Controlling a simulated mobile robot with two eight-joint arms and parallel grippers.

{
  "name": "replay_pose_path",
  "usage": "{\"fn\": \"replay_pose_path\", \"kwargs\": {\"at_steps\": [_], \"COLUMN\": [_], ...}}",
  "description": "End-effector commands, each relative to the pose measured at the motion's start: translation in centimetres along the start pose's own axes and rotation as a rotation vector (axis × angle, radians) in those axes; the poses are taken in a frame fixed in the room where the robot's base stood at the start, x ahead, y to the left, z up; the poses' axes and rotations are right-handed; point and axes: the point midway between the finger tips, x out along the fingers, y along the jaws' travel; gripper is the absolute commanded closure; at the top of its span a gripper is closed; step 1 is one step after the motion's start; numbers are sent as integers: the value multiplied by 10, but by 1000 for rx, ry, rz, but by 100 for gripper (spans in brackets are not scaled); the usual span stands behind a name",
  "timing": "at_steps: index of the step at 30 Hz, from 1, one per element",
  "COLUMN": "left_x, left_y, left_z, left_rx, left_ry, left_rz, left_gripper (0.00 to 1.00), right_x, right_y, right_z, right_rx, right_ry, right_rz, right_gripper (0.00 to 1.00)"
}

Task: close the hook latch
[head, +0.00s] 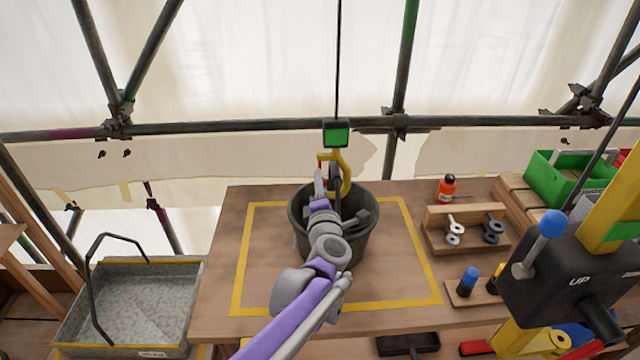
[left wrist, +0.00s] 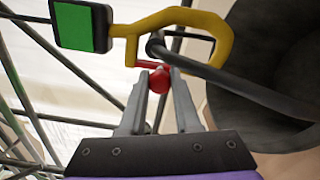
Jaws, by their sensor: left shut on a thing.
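The yellow hook (head: 346,170) hangs below a green-faced block (head: 336,136) on a cable. In the left wrist view the hook (left wrist: 222,38) curves around the bucket's dark handle (left wrist: 240,87). The red latch (left wrist: 148,64) extends from the hook's short arm and has a red ball (left wrist: 160,82) on it. My left gripper (left wrist: 158,78) is shut on the red ball, one finger on each side. In the head view my left gripper (head: 320,182) is beside the hook, above the bucket. Whether the latch meets the hook's tip is unclear. My right gripper is out of view.
The dark bucket (head: 297,225) stands inside a yellow taped square (head: 240,270) on the wooden table (head: 218,240). A control box (head: 560,285) with a blue-knobbed lever stands at right. A wooden rack (head: 470,245) and an orange bottle (head: 446,188) sit on the table's right side.

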Motion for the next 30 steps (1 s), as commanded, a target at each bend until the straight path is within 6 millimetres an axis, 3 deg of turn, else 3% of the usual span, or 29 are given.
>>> {"fn": "replay_pose_path", "kwargs": {"at_steps": [8,9,14,23,30], "left_x": [0,0,0,-1,-33], "left_y": [0,0,0,0,-1], "left_z": [0,0,0,0,1], "left_rx": [-2,-2,-1,0,-1], "left_ry": [-1,-1,-1,-1,-3], "left_rz": [-1,-1,-1,-1,-2], "left_gripper": [100,65,39,39,39], "right_x": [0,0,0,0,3], "right_y": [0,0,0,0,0], "right_z": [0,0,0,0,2], "right_rx": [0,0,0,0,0], "right_ry": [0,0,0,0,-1], "right_rz": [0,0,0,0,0], "right_gripper": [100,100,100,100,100]}}
